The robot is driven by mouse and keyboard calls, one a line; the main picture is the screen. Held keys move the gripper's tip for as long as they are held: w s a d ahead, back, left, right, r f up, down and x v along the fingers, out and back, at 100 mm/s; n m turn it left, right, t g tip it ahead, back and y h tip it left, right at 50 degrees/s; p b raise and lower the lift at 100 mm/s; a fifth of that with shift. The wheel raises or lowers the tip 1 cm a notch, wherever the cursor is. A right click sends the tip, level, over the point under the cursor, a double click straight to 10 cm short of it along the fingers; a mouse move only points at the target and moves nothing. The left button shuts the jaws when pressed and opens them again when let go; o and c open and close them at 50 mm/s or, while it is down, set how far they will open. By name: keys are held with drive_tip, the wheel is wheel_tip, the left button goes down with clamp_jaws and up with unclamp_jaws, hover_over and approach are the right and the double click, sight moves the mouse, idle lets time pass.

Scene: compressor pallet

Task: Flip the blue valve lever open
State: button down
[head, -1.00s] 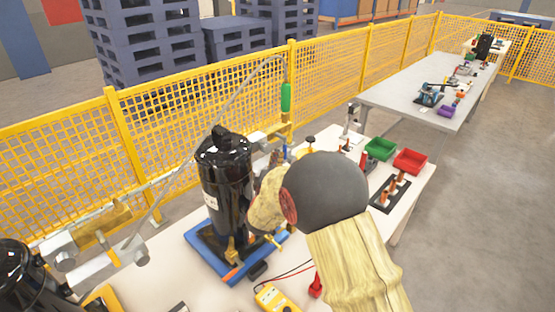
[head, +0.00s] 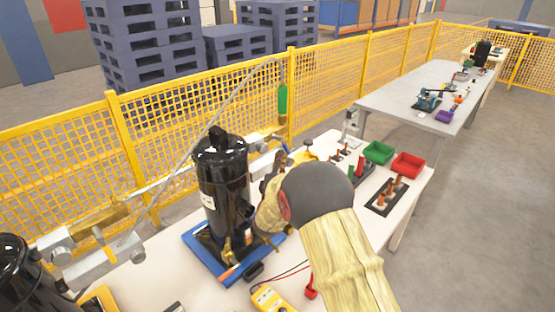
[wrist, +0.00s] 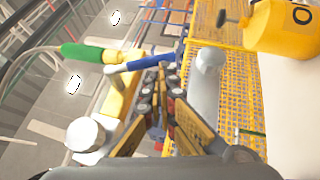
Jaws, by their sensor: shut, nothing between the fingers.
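The blue valve lever (wrist: 148,62) lies nearly level in the upper middle of the wrist view, with its left end at a pale fitting beside a yellow body. My gripper (wrist: 163,74) is shut and empty. Its fingertips are right at the lever in the picture; I cannot tell whether they touch it. In the head view my gripper (head: 277,158) points at the pipework behind the black compressor (head: 222,185). The lever cannot be made out clearly there.
A green hose grip (wrist: 90,53) is left of the lever, and a yellow canister (wrist: 285,28) is at upper right. The bench also holds a green bin (head: 378,152), a red bin (head: 407,165) and a yellow meter (head: 270,300). A yellow mesh fence (head: 60,150) stands behind.

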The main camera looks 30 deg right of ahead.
drive_tip(key=shift+w+d, duration=0.2)
drive_tip(key=shift+d, duration=0.3)
drive_tip(key=shift+w+d, duration=0.2)
drive_tip(key=shift+d, duration=0.45)
idle(0.9)
